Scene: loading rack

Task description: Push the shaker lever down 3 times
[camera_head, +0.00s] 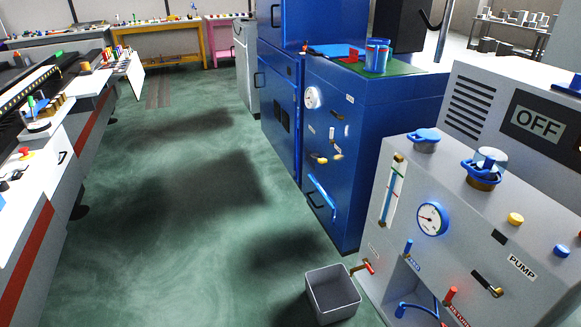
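A tall blue machine (360,120) stands right of the centre. A slanting bright blue lever (322,196) sits low on its left-facing side. Small brass-coloured handles (318,157) and a round white gauge (312,98) are above it on the same side. No readable label marks any of these as the shaker lever, so I cannot tell which one it is. Neither of my grippers is in view, and nothing is seen touching the lever.
A grey pump unit (455,200) fills the lower right, with an OFF display (538,123) behind. An open grey bin (332,293) stands on the floor beside it. A long workbench (60,135) runs along the left. The green floor (170,220) between is clear.

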